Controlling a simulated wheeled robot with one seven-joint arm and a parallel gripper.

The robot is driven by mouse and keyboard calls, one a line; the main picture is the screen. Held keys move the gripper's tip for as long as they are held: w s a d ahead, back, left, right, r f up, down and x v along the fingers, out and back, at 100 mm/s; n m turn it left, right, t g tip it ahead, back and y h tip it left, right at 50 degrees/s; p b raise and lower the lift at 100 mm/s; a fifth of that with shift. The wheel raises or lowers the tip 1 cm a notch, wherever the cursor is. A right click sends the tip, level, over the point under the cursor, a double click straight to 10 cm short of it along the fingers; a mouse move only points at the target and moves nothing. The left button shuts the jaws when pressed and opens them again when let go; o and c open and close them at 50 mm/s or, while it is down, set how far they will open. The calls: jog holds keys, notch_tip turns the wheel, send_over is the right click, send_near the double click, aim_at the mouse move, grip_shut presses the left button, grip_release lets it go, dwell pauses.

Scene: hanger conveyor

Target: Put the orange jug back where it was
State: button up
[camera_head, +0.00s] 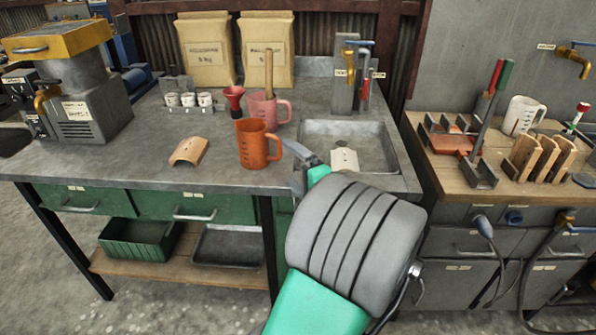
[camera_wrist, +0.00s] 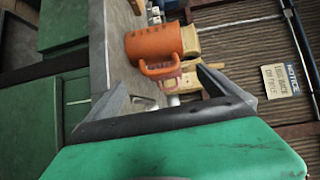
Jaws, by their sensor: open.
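The orange jug (camera_head: 257,146) stands upright on the grey workbench, left of the sink, with its handle toward the right. It also shows in the wrist view (camera_wrist: 152,46), turned sideways by the camera, ahead of the fingers. My gripper (camera_wrist: 172,92) is open, its two grey fingers spread with the jug's handle beyond them and no visible contact. In the head view, one grey finger shows near the sink's front left corner, right of the jug; the rest of the gripper is hidden by my arm.
A pink jug (camera_head: 268,108) with a wooden stick and a red funnel (camera_head: 234,100) stand close behind. A curved tan piece (camera_head: 189,150) lies to the left. The sink (camera_head: 361,140) is at right. Bench space (camera_head: 130,150) at left is clear.

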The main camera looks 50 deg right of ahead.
jog(key=w+a+f+n+g+y, duration=0.2)
jog(key=a+f+n+g, duration=0.15)
jog(key=a, duration=0.45)
jog(key=w+a+f+n+g+y, duration=0.1)
jog(key=a+f+n+g+y, duration=0.15)
jog(key=a+f+n, duration=0.4)
jog(key=w+a+f+n+g+y, duration=0.1)
jog(key=w+a+n+g+y, duration=0.15)
jog(key=a, duration=0.65)
jog(key=s+a+n+g+h, duration=0.2)
jog(key=s+a+n+g, duration=0.4)
jog(key=s+a, duration=0.5)
jog(key=n, duration=0.2)
jog(key=shift+s+a+f+n, duration=0.15)
jog(key=shift+s+f+n, duration=0.2)
jog(key=shift+s, duration=0.05)
jog(key=shift+r, duration=0.1)
notch_tip(320, 180, up, 15)
jog(key=w+p, duration=0.1)
jog(key=p, duration=1.2)
jog(key=shift+w+a+t, duration=0.15)
jog(key=shift+a+t, duration=0.05)
jog(key=shift+t, duration=0.25)
